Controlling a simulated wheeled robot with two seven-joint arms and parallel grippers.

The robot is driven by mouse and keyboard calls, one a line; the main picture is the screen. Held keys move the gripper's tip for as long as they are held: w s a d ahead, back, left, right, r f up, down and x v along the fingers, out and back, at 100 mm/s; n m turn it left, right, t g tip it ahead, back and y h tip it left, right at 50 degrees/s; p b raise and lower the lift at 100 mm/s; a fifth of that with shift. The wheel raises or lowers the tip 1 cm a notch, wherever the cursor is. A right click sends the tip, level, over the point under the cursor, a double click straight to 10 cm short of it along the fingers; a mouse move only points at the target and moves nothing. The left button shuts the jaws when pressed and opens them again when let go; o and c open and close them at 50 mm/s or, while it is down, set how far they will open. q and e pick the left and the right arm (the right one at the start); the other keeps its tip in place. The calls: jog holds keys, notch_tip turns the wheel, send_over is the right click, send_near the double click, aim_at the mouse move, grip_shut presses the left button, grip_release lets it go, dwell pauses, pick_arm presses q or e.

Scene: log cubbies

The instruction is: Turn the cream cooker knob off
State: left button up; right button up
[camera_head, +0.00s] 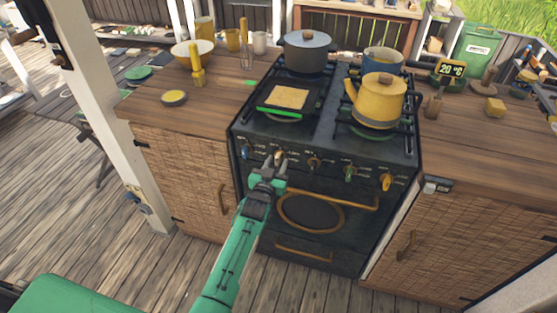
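The black cooker (300,177) stands in the middle, with a row of coloured knobs along its front panel. The cream knob (279,155) is second from the left, between a blue knob (246,152) and an orange-brown knob (314,163). My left gripper (275,163) is right at the cream knob, its fingertips overlapping the knob's lower part in the picture. I cannot tell whether the fingers touch or close on it. The knob's marking and exact angle are too small to read. My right gripper is not in view.
The oven handle (350,206) runs below the panel. A grey pot (306,50), a yellow kettle (379,100) and a green-edged pan (271,112) are on the hob. Wooden counters flank the cooker.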

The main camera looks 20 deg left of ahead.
aim_at(277, 162)
pick_arm(q)
jog(key=shift+s+r+p, duration=0.1)
jog(key=shift+s+p, duration=0.4)
jog(key=shift+s, duration=0.15)
jog(key=s+p, duration=0.2)
jog(key=s, duration=0.1)
jog(key=shift+s+a, duration=0.1)
jog(key=shift+s, duration=0.15)
jog(key=shift+s+p, duration=0.45)
jog(key=shift+s, duration=0.65)
